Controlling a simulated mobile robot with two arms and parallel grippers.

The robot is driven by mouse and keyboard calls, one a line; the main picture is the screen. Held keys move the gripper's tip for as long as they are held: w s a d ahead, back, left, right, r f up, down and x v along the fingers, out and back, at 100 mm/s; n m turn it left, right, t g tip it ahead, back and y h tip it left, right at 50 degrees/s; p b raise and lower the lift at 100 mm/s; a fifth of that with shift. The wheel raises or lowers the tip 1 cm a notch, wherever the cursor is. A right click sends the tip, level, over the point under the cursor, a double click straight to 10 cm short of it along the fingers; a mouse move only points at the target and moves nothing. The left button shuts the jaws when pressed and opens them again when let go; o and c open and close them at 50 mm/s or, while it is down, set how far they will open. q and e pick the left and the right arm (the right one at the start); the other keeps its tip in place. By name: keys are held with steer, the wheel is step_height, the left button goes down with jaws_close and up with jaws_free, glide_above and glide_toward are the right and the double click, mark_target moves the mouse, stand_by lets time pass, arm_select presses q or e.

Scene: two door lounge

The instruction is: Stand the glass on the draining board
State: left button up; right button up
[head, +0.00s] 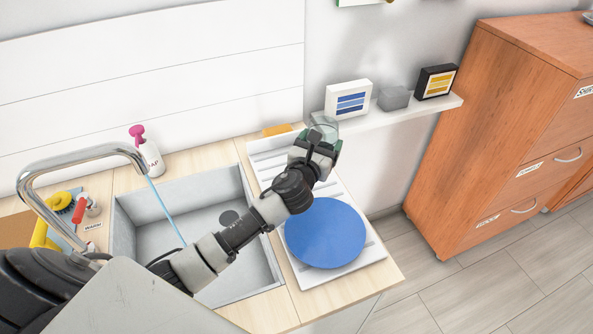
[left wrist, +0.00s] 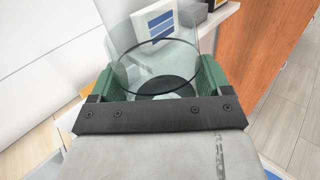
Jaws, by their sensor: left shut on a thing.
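The glass (head: 323,124) is clear and see-through. My left gripper (head: 318,146) is shut on it, above the far part of the white ridged draining board (head: 345,275). In the left wrist view the glass (left wrist: 130,68) sits between the two green finger pads of my left gripper (left wrist: 153,85), with its round rim showing. I cannot tell whether the glass touches the board, as the gripper hides its lower part. My right gripper is not in view.
A blue plate (head: 325,232) covers the near part of the board. The sink (head: 150,218) with a running tap (head: 80,158) lies left. A wall shelf (head: 400,115) with small boxes is close behind the glass. A soap bottle (head: 150,160) stands behind the sink.

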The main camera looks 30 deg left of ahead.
arm_select(q)
steer(key=shift+s+a+f+b, duration=0.1)
steer(key=shift+a+f+b, duration=0.3)
steer(key=shift+a+f, duration=1.7)
steer(key=shift+s+a+f+b, duration=0.1)
steer(key=shift+a+f+b, duration=0.3)
steer(key=shift+a+f, duration=1.7)
steer(key=shift+d+f, duration=0.2)
steer(key=shift+f, duration=0.15)
steer(key=o, duration=0.9)
steer(key=shift+o, duration=0.2)
steer(key=shift+s+r, duration=0.2)
steer(key=s, duration=0.4)
steer(key=s+b, duration=0.1)
steer(key=s, duration=0.6)
steer(key=shift+s+d, duration=0.35)
steer(key=shift+s, duration=0.05)
